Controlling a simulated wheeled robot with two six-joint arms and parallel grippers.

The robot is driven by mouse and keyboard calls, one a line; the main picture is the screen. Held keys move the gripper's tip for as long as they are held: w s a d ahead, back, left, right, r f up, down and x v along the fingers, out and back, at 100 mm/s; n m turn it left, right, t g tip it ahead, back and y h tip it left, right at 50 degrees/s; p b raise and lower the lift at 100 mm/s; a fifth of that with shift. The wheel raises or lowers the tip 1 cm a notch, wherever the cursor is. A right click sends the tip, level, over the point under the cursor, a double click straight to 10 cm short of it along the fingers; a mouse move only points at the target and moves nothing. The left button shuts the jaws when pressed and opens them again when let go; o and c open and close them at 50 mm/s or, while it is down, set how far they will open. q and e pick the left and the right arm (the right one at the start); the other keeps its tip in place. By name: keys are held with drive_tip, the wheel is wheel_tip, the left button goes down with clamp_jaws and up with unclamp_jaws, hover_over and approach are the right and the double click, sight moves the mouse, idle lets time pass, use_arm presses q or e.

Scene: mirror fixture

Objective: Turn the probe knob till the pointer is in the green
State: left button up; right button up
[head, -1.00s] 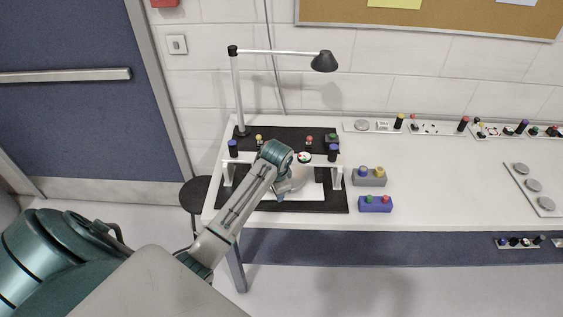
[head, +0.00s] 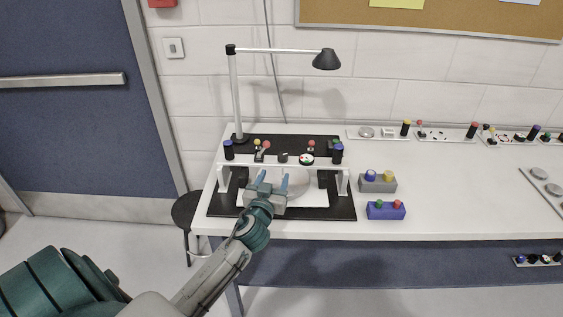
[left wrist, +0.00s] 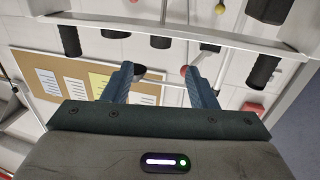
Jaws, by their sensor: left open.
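A low fixture stands on a black base (head: 340,208), with a white crossbar (head: 230,163) on two legs. On the bar sit a small black knob (head: 283,157) and a round white dial (head: 306,159) with coloured marks. I cannot tell for sure which knob is the probe knob, and the pointer is too small to read. My left gripper (head: 271,181) is open and empty, just in front of and below the bar, fingers toward it. In the left wrist view the open fingers (left wrist: 160,85) are apart, with the bar (left wrist: 170,29) beyond them. My right gripper does not show.
A lamp (head: 327,59) arches over from behind. A grey box (head: 377,187) and a blue box (head: 386,214) sit to the right.

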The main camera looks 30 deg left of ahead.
sight(281, 159)
use_arm(q)
drive_tip(key=p+x, duration=0.2)
drive_tip(key=x, duration=0.6)
drive_tip(key=shift+w+a, duration=0.2)
drive_tip(key=shift+w, duration=0.15)
drive_tip(key=shift+w+a, duration=0.15)
drive_tip(key=shift+w, duration=0.35)
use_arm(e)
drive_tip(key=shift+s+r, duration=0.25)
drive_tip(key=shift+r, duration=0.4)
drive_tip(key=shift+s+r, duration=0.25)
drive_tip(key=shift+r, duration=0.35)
use_arm(q)
drive_tip(key=c, duration=0.9)
drive_tip(key=shift+p, duration=0.3)
drive_tip(key=shift+c, duration=0.3)
